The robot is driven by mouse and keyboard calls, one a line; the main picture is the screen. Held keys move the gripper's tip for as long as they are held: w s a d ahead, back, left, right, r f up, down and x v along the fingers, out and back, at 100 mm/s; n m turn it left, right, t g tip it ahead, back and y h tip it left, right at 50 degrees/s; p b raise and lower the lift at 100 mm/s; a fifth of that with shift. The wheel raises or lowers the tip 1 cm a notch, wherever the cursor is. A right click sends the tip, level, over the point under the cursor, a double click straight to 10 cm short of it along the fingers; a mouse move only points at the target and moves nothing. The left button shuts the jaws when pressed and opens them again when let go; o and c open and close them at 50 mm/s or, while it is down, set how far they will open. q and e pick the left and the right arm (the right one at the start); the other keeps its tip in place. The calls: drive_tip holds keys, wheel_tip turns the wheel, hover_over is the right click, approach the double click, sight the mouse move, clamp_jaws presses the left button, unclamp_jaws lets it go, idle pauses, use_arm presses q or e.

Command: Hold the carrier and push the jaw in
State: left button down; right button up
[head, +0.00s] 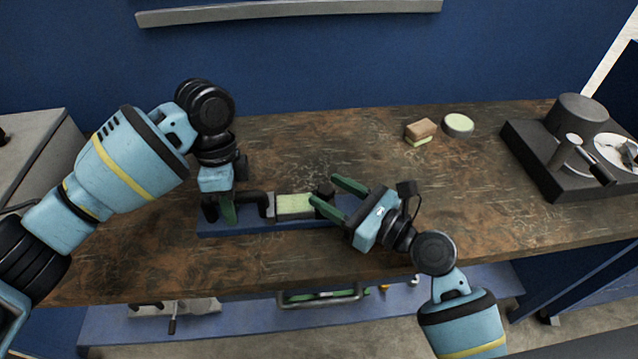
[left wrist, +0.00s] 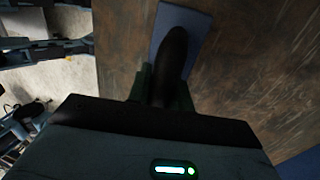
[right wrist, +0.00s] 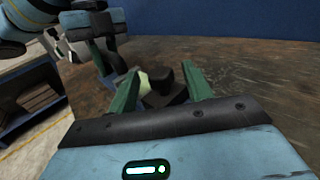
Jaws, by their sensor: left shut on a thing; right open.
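The dark carrier (head: 262,203) stands at the left on a blue base plate (head: 285,225) on the workbench. My left gripper (head: 228,212) is shut on the carrier's dark handle (left wrist: 173,62), which shows between the fingers in the left wrist view. A pale green block (head: 294,205) sits to the right of the carrier. A dark piece, seemingly the jaw (head: 322,205), is at the block's right end and partly hidden by my right gripper. My right gripper (head: 324,190) is open, with its fingers either side of the jaw (right wrist: 180,90); I cannot tell whether they touch it.
A sponge-like block (head: 420,130) and a round pale-topped dish (head: 458,125) lie at the back of the brown workbench (head: 130,240). A dark device with a round drum (head: 580,115) stands at the right. The bench behind the plate is clear.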

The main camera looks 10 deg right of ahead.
use_arm(q)
drive_tip(key=shift+r, duration=0.15)
use_arm(e)
drive_tip(key=v, duration=0.7)
drive_tip(key=shift+s+d+r, duration=0.1)
drive_tip(key=shift+s+d, duration=0.2)
use_arm(q)
drive_tip(key=c, duration=1.2)
unclamp_jaws()
drive_tip(key=shift+o, duration=0.2)
wheel_tip(320, 180, up, 12)
drive_tip(key=w, duration=0.2)
drive_tip(key=shift+w, duration=0.2)
drive_tip(key=shift+f, duration=0.25)
